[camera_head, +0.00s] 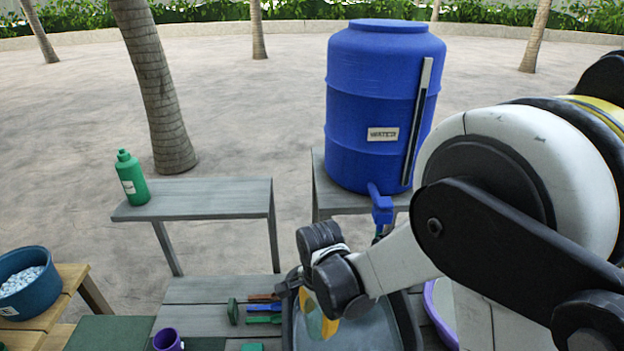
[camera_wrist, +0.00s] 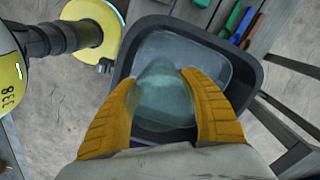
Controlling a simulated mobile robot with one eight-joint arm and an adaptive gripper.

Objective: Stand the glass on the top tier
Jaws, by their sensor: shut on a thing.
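A translucent pale-green glass (camera_wrist: 160,98) is between the two orange fingers of my gripper (camera_wrist: 160,80) in the wrist view. The fingers press on it from both sides, and it is above a dark basin (camera_wrist: 245,85). In the head view my gripper (camera_head: 319,318) points down over the same basin (camera_head: 288,325), and the glass cannot be made out clearly. A raised grey wooden shelf (camera_head: 220,200) stands behind a lower grey bench (camera_head: 190,292). A green bottle (camera_head: 131,177) stands at its left end; the rest of its top is clear.
A blue water barrel (camera_head: 375,120) with a tap (camera_head: 381,207) stands on a raised stand behind the basin. Brushes (camera_head: 263,308) lie left of the basin. A purple cup (camera_head: 167,340) is at the front. A blue tub of pale pieces (camera_head: 35,290) is at left.

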